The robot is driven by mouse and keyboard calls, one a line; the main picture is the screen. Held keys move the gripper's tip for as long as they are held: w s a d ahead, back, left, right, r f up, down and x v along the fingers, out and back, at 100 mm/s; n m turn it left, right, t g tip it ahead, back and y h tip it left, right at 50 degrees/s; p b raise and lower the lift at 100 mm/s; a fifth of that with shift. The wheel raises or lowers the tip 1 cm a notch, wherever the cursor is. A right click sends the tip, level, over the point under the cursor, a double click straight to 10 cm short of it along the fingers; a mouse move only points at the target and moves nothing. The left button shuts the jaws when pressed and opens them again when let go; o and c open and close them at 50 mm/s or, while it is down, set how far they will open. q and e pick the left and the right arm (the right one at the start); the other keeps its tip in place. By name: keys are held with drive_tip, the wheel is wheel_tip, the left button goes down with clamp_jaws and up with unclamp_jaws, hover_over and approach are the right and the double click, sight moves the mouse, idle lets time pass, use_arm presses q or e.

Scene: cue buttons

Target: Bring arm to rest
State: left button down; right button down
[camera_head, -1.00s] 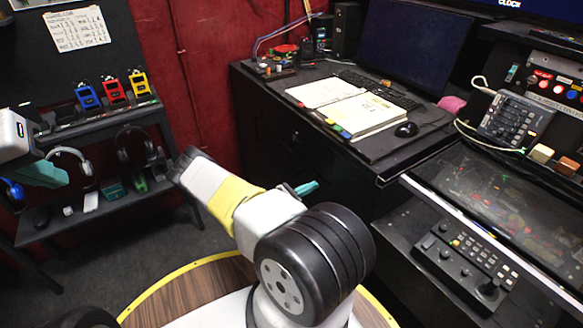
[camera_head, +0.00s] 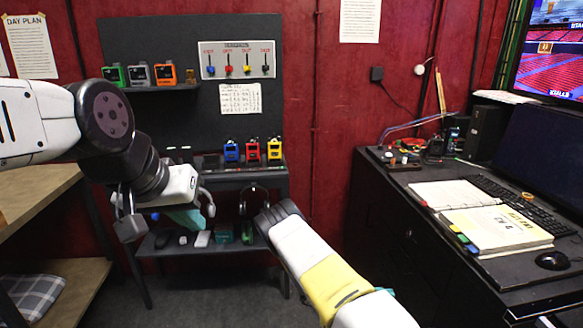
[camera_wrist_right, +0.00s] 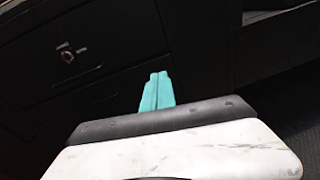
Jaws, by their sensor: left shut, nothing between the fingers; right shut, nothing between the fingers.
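My left arm (camera_head: 110,120) comes in from the left and bends down. My left gripper (camera_head: 188,218), with teal fingers, is shut and empty in front of the small dark shelf. My right arm (camera_head: 318,272) comes up from the bottom with a white and yellow link. Only a teal bit of my right gripper (camera_head: 385,291) shows beside that arm; the rest is hidden. In the right wrist view the teal fingers of my right gripper (camera_wrist_right: 157,92) lie together, shut and empty, in front of a dark drawer front (camera_wrist_right: 70,60).
The dark shelf (camera_head: 245,170) holds blue, red and yellow devices, with headphones below. A panel with colored switches (camera_head: 238,60) is on the back wall. The black desk (camera_head: 395,185) at right carries a notebook (camera_head: 497,229), keyboard and mouse. A wooden shelf (camera_head: 35,190) stands at left.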

drive_tip(key=s+a+r+m+y, duration=0.2)
drive_tip(key=a+r+m+y, duration=0.25)
drive_tip(key=r, duration=0.55)
drive_tip(key=s+a+r+m+y, duration=0.25)
drive_tip(key=r+m+y, duration=0.2)
drive_tip(key=r, duration=0.45)
drive_tip(key=s+a+r+m+y, duration=0.25)
drive_tip(key=a+r+y, duration=0.25)
drive_tip(key=r, duration=0.5)
drive_tip(key=s+a+r+m+t+y, duration=0.2)
drive_tip(key=s+a+r+t, duration=0.1)
drive_tip(key=s+r, duration=0.3)
drive_tip(key=s+a+r+m+t+y, duration=0.2)
drive_tip(key=s+a+r+t+y, duration=0.1)
drive_tip(key=s+r, duration=0.4)
wheel_tip(320, 180, up, 4)
drive_tip(key=shift+a+f+t, duration=0.15)
drive_tip(key=shift+a+t, duration=0.35)
drive_tip(key=shift+a, duration=0.45)
